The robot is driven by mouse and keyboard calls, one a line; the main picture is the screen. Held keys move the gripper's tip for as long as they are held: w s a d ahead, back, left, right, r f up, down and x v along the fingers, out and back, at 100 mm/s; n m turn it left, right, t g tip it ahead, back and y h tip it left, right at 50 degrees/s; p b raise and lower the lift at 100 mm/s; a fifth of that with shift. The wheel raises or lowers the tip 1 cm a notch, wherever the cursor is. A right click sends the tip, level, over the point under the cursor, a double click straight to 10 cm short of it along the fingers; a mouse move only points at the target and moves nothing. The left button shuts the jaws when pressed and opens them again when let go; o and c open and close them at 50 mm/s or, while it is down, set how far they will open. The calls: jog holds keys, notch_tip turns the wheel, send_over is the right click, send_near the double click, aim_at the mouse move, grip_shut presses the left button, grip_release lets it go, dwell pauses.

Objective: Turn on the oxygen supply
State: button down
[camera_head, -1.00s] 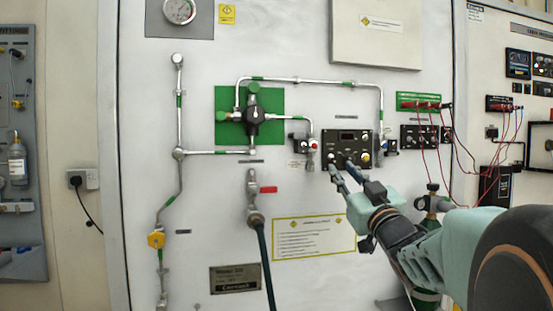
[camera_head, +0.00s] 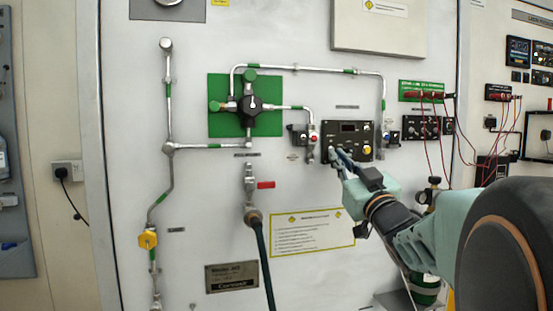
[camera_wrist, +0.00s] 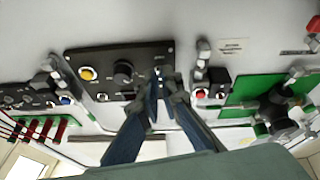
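The black control panel (camera_head: 349,141) on the white wall board has a small display, a yellow button (camera_head: 366,149) and a black knob. My gripper (camera_head: 338,155) reaches its lower left part, and its fingers cover what is there. In the wrist view the panel (camera_wrist: 100,76) shows the yellow button (camera_wrist: 88,74) and black knob (camera_wrist: 123,73). My gripper (camera_wrist: 161,84) has its fingertips close together around or just before a small silver switch. Whether they touch it is unclear. A black valve with green caps (camera_head: 250,104) sits on a green plate (camera_head: 217,88).
A red-handled hose valve (camera_head: 265,185) and its hanging hose lie left of my arm. A yellow pipe valve (camera_head: 147,239) is farther left. Red leads (camera_head: 425,150) hang at right. A green cylinder (camera_head: 426,290) stands below.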

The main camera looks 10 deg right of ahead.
jog(key=shift+r+p, duration=0.25)
jog(key=shift+p, duration=0.35)
jog(key=shift+s+r+g+p, duration=0.1)
jog(key=shift+r+g+p, duration=0.25)
jog(key=shift+p, duration=0.65)
jog(key=g+p, duration=0.1)
jog(key=p, duration=0.3)
jog(key=shift+r+g, duration=0.25)
jog(key=shift+r, duration=0.05)
jog(key=g+p, duration=0.1)
jog(key=p, duration=0.4)
jog(key=r+g+p, duration=0.1)
jog(key=p, duration=0.4)
jog(key=shift+s+g, duration=0.1)
jog(key=shift+g, duration=0.3)
jog(key=r+g+p, duration=0.1)
jog(key=g+p, duration=0.1)
jog(key=p, duration=0.9)
jog(key=shift+g, duration=0.3)
jog(key=p, duration=0.3)
jog(key=shift+r+g, duration=0.15)
jog(key=shift+g, duration=0.25)
jog(key=p, duration=0.4)
jog(key=shift+w+g, duration=0.2)
jog(key=shift+g, duration=0.2)
jog(key=shift+g+p, duration=0.5)
jog(key=shift+p, duration=1.35)
jog(key=shift+f, duration=0.2)
